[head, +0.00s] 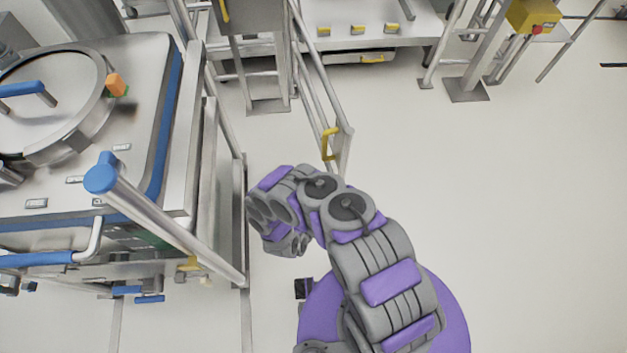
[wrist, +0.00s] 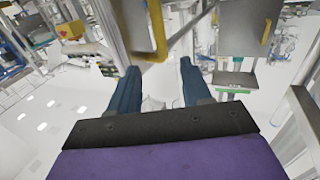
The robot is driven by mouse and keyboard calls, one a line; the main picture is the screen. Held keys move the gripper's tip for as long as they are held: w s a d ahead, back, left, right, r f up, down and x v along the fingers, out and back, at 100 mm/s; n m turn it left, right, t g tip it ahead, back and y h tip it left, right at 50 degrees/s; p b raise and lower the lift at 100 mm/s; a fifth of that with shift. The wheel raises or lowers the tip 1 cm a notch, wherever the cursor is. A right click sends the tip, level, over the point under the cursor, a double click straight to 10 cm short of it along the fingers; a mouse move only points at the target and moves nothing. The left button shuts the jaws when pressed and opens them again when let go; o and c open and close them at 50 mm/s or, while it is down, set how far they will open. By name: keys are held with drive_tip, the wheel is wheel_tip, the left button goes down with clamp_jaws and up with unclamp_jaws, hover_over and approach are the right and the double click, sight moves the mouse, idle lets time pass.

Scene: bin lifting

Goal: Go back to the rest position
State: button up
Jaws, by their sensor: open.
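In the wrist view my gripper (wrist: 158,88) shows two dark blue fingers set well apart, with nothing between them. It is open and empty. A yellow handle on a metal post (wrist: 157,30) shows beyond the fingertips. In the head view my grey and purple arm is folded in the lower middle, and the fingers are hidden behind it. A metal bin (head: 167,120) with a blue edge and a round lid (head: 60,100) stands at the left, apart from my arm.
A blue-capped post (head: 165,223) slants beside the bin, left of my arm. A metal rail with a yellow handle (head: 329,144) stands just beyond my arm. A metal bench (head: 365,15) is at the back. The floor (head: 520,190) at the right is clear.

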drive_tip(key=shift+s, duration=0.35)
idle(0.3)
drive_tip(key=w+r+m+g+y, duration=0.2)
drive_tip(key=w+r+g, duration=0.3)
drive_tip(key=w+r, duration=0.7)
wheel_tip(320, 180, up, 13)
drive_tip(key=d+n+g+y, duration=0.1)
drive_tip(key=d+g+y, duration=0.1)
drive_tip(key=g+y, duration=0.15)
drive_tip(key=s+d+r+n+g, duration=0.1)
drive_tip(key=s+r, duration=0.6)
drive_tip(key=s, duration=0.8)
drive_tip(key=s+d+r+n+g, duration=0.2)
drive_tip(key=s+d+r+g, duration=0.2)
drive_tip(key=s, duration=1.1)
drive_tip(key=s+d+r+n+g, duration=0.1)
drive_tip(key=s+r+g, duration=0.4)
drive_tip(key=s+r, duration=0.6)
drive_tip(key=s+d, duration=0.1)
drive_tip(key=s, duration=0.4)
drive_tip(key=shift+d+n, duration=0.3)
drive_tip(key=shift+d, duration=0.05)
